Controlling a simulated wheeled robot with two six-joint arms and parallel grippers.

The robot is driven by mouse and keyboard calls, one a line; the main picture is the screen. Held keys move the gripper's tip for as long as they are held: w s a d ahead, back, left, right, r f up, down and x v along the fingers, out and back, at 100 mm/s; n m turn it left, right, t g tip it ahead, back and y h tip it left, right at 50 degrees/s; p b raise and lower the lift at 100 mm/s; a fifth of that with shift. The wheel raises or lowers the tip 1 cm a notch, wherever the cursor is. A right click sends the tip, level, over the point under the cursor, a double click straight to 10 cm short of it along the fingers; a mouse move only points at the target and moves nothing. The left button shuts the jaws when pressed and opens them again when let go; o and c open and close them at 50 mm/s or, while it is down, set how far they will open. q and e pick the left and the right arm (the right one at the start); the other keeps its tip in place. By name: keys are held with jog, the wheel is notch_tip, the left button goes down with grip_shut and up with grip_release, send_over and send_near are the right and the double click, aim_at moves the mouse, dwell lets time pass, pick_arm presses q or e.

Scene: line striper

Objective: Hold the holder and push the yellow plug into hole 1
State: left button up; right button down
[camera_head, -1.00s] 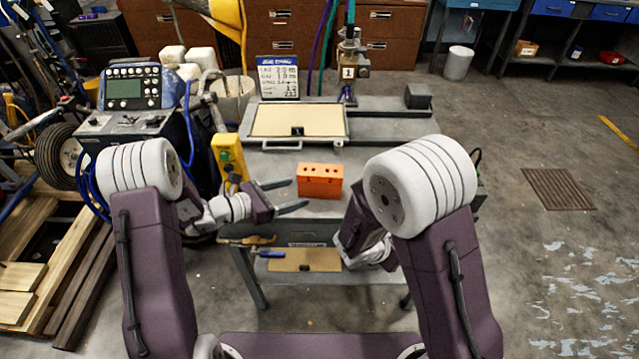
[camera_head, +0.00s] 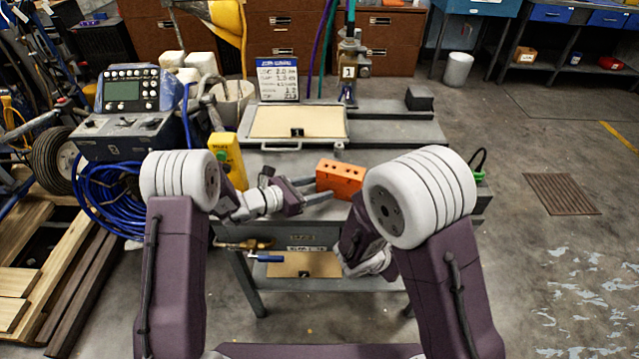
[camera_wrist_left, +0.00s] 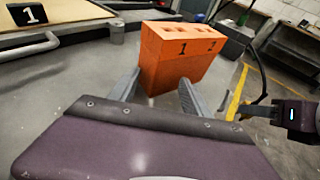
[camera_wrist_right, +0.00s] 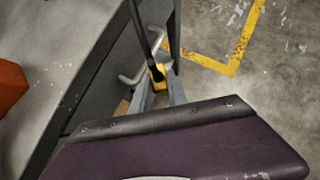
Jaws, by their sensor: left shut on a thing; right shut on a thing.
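The orange holder (camera_head: 341,178) is a block with holes in its top, near the front of the bench. In the left wrist view the holder (camera_wrist_left: 176,62) shows the numbers 1 and 2 on one face. My left gripper (camera_head: 325,192) is shut on the holder, with a finger at either side. The fingers also show in the left wrist view (camera_wrist_left: 158,93). My right gripper (camera_wrist_right: 164,88) is shut on a small yellow piece, seemingly the yellow plug (camera_wrist_right: 157,73), beside the bench edge. In the head view my right arm hides its fingertips and the plug.
The grey bench (camera_head: 400,157) carries a tan board (camera_head: 298,122), a yellow control box (camera_head: 228,160) and a dark block (camera_head: 419,98). A clamp with a blue handle (camera_head: 264,258) is at the bench's front left. Bench top right of the holder is partly hidden by my arm.

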pick_arm(q)
grip_shut()
jog(key=o, duration=0.6)
grip_release()
jog(key=shift+c, duration=0.2)
